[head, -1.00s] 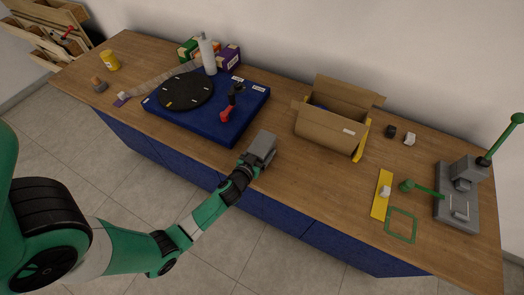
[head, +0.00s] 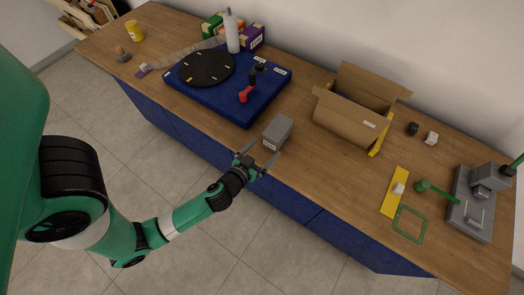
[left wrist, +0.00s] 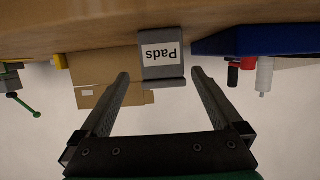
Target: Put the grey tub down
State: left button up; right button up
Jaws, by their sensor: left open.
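The grey tub (head: 278,132) stands on the wooden bench near its front edge, just right of the blue base. In the left wrist view the tub (left wrist: 163,75) shows a white label reading "Pads", upside down in that picture. My left gripper (head: 259,166) is open and empty, in front of the tub and apart from it. In the left wrist view its two fingers (left wrist: 162,82) are spread wide, with the tub beyond and between them. My right gripper is not in view.
A blue base (head: 235,108) with a black turntable (head: 207,69) stands left of the tub. An open cardboard box (head: 348,120) is to the right. A yellow strip (head: 395,190), green square outline (head: 409,224) and grey press (head: 470,205) are farther right. Bare wood lies between tub and box.

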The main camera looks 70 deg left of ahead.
pick_arm(q)
jog(key=shift+s+d+r, duration=0.2)
jog(key=shift+s+d, duration=0.15)
jog(key=shift+s, duration=0.05)
jog(key=shift+w+r, duration=0.1)
jog(key=w+d+r+t, duration=0.2)
jog(key=w+r, duration=0.3)
jog(key=r, duration=0.4)
jog(key=w+d+r+t, duration=0.1)
jog(key=w+r+t, duration=0.1)
jog(key=w+r, duration=0.55)
jog(key=w+d+r+t, duration=0.2)
jog(key=w+r+t, duration=0.15)
jog(key=r, duration=0.75)
jog(key=s+d+r+m+t+h, duration=0.2)
jog(key=d+r+m+h, duration=0.1)
jog(key=r, duration=0.8)
jog(key=s+d+r+m+t+h, duration=0.2)
jog(key=d+r, duration=0.4)
jog(key=r, duration=0.5)
jog(key=s+d+r+m+t+h, duration=0.3)
jog(key=d+r+t+h, duration=0.1)
jog(key=r, duration=0.8)
jog(key=shift+d+m+h, duration=0.3)
jog(key=shift+d+h, duration=0.35)
jog(key=shift+h, duration=0.45)
jog(key=shift+f+t, duration=0.1)
jog(key=shift+t, duration=0.15)
